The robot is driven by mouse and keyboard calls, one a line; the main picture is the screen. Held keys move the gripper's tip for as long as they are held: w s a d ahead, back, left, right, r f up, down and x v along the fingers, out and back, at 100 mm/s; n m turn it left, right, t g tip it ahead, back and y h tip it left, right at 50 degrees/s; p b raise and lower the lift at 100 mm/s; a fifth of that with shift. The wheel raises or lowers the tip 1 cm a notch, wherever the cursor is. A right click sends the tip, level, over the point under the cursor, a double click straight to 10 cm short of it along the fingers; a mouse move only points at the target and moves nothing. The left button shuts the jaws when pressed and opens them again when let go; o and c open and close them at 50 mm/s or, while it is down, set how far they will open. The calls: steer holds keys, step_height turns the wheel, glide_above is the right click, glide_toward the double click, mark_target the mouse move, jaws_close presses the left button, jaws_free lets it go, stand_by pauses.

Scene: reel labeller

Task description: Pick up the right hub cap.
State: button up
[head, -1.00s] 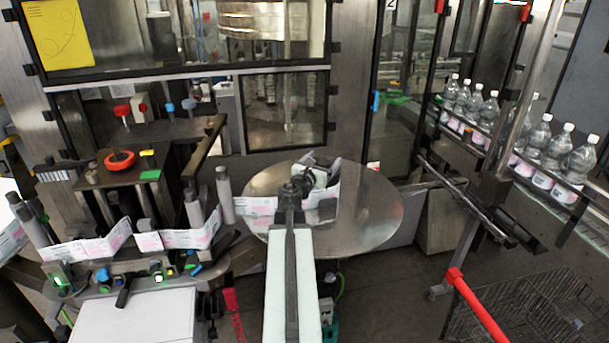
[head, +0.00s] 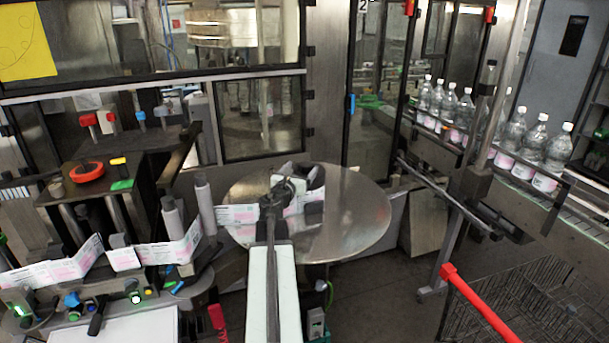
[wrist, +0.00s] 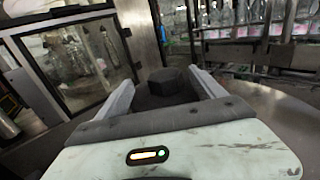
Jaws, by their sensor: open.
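A black hub cap with a faceted top (wrist: 168,82) shows in the wrist view, between the two pale fingers of my gripper (wrist: 160,78). The fingers are spread with the cap between them; I cannot tell whether either touches it. In the head view my gripper (head: 289,182) is over the round steel table (head: 352,215), at the end of my arm. A dark round shape, likely the same cap (head: 315,175), shows just right of the gripper there. The gripper and arm hide part of it, and its base is hidden in the wrist view.
Grey rollers (head: 205,203) and a white-pink label web (head: 170,245) stand left of the table. A glazed machine cabinet (head: 260,118) rises behind. Bottles (head: 527,150) line a conveyor at right. A red bar (head: 480,303) and a wire basket (head: 530,310) are at lower right.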

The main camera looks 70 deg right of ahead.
mark_target(307, 163)
steer(key=d, duration=0.4)
steer(key=shift+s+d, duration=0.3)
steer(key=shift+d, duration=0.05)
steer(key=shift+a, duration=0.1)
jaws_close()
steer(key=shift+r, duration=0.1)
step_height(307, 163, up, 10)
steer(key=p, duration=1)
